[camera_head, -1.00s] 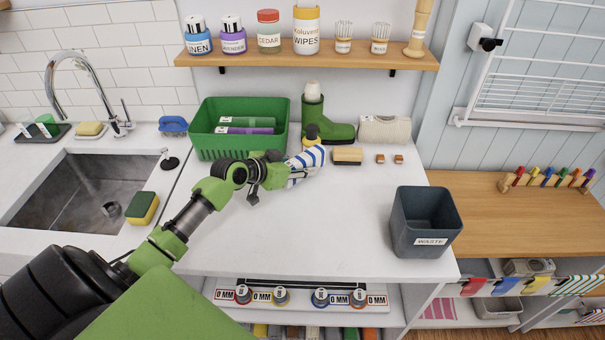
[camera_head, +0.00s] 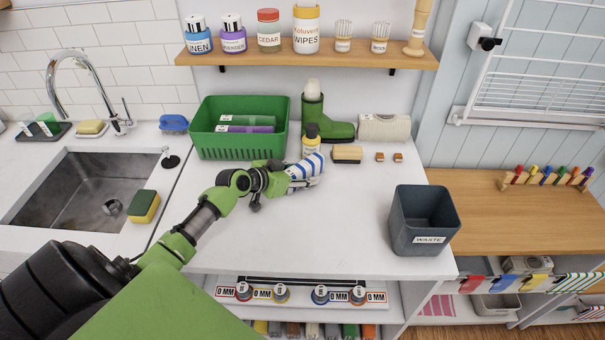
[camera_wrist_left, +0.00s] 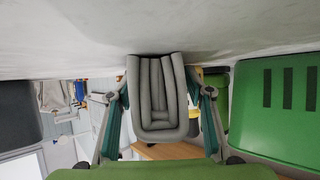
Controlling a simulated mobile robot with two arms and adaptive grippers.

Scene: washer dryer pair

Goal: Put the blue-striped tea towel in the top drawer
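The blue-striped tea towel (camera_head: 306,166) is a white roll with blue stripes, above or on the white counter in front of the small bottle. My left gripper (camera_head: 301,177) is around it, with a finger showing along its near side. In the left wrist view the folded end of the towel (camera_wrist_left: 157,100) looks grey and sits between the two fingers of the left gripper (camera_wrist_left: 160,88), which are closed against its sides. Whether the towel touches the counter is unclear. No drawer can be clearly made out. My right gripper is out of view.
The green basket (camera_head: 240,146), dark-capped bottle (camera_head: 311,139), green boot (camera_head: 330,127) and brush (camera_head: 347,154) stand behind the towel. A grey waste bin (camera_head: 424,222) stands at right, the sink (camera_head: 80,190) at left. The front middle of the counter (camera_head: 310,235) is clear.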

